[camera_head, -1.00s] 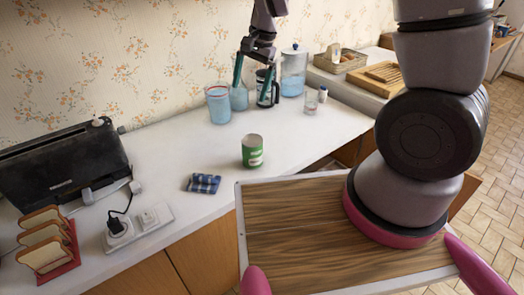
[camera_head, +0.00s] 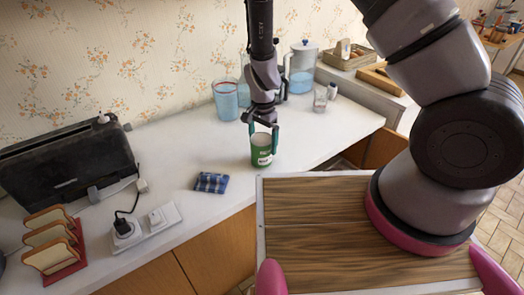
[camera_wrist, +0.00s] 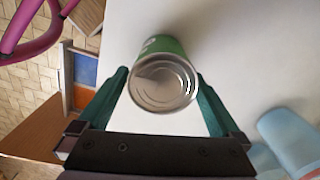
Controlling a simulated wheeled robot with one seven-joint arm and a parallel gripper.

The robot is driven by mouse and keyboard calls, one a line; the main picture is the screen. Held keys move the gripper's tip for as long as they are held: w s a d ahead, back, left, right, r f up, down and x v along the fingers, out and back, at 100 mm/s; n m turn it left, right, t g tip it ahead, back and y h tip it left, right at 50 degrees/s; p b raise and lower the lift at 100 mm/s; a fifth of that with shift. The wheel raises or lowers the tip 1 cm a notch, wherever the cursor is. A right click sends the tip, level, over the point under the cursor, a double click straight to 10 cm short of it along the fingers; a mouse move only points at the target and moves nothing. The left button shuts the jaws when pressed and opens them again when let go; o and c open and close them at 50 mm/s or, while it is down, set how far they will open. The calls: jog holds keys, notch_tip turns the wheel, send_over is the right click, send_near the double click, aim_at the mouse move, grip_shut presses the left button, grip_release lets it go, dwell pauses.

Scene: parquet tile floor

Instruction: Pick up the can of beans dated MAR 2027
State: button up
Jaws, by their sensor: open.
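A green can (camera_head: 261,151) with a pale label stands upright on the white counter. No date can be read on it. In the wrist view the can (camera_wrist: 163,80) shows its bare metal lid and a strip of green side. My gripper (camera_head: 263,135) is open above and around the can's upper part. In the wrist view the gripper's green fingers (camera_wrist: 161,88) lie on either side of the can, with a visible gap on each side.
A folded blue checked cloth (camera_head: 211,182) lies left of the can. Blue plastic vessels (camera_head: 226,100) and a glass (camera_head: 320,98) stand behind. A toaster (camera_head: 67,158), a bread rack (camera_head: 51,240) and a power strip (camera_head: 140,228) are at left. Counter right of the can is clear.

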aim_at(262, 154)
notch_tip(262, 154, down, 6)
jog(key=shift+a+r, duration=0.15)
grip_shut()
dwell(0.3)
